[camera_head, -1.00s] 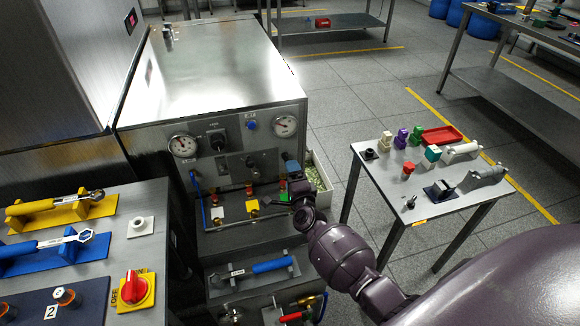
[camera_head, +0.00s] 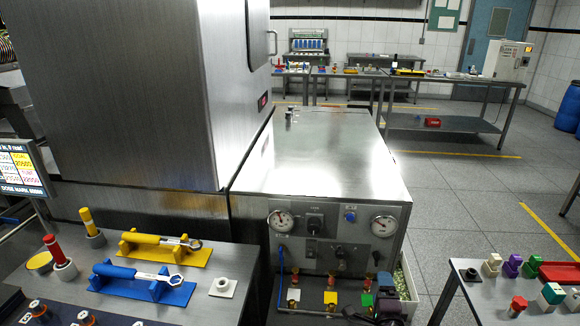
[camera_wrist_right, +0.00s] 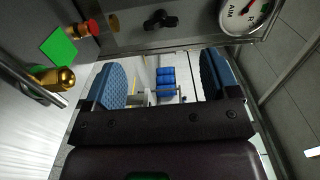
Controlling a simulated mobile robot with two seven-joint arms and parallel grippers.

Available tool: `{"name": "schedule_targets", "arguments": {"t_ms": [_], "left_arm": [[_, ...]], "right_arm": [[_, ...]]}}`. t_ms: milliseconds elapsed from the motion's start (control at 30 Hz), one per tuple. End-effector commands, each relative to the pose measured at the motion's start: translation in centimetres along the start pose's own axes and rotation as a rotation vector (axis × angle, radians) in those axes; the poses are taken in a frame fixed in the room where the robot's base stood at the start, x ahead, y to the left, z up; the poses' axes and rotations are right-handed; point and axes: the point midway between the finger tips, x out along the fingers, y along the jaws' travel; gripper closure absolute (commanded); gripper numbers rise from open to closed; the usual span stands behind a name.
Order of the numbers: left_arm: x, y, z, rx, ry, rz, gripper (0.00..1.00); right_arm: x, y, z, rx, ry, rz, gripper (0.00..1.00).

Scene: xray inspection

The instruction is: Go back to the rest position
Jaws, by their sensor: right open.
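My right gripper (camera_head: 384,296) is at the lower edge of the head view, in front of the right end of the machine's control panel (camera_head: 335,238). Its dark body is cut off by the frame edge. In the right wrist view the gripper (camera_wrist_right: 160,82) is open, with its two blue-padded fingers wide apart and nothing between them. A brass fitting (camera_wrist_right: 52,79), a green tag (camera_wrist_right: 58,46) and a red knob (camera_wrist_right: 88,27) show to the left of the fingers there. My left gripper is not in view.
The side table (camera_head: 481,305) at right carries small coloured blocks and a red tray (camera_head: 560,272). Floor between machine and table is clear.

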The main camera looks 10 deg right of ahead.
Motion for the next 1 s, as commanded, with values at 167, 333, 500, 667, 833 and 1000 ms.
{"name": "schedule_targets", "arguments": {"t_ms": [167,333,500,667,833,1000], "left_arm": [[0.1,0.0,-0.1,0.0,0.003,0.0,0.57],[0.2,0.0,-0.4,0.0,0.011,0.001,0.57],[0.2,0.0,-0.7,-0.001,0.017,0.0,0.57],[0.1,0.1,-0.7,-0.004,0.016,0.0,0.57],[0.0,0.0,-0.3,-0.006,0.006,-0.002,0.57],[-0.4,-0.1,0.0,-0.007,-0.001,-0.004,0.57]], "right_arm": [[0.2,-0.6,1.7,-0.216,-0.099,0.014,0.19],[-0.6,-4.2,4.9,-0.595,-0.253,-0.05,0.19],[-4.6,-4.6,5.5,-0.967,-0.366,-0.062,0.19],[-9.4,-3.9,4.7,-1.257,-0.446,-0.038,0.19],[-14.5,-3.0,3.2,-1.471,-0.51,0.006,0.19],[-19.4,-2.2,1.5,-1.606,-0.561,0.06,0.19]]}}
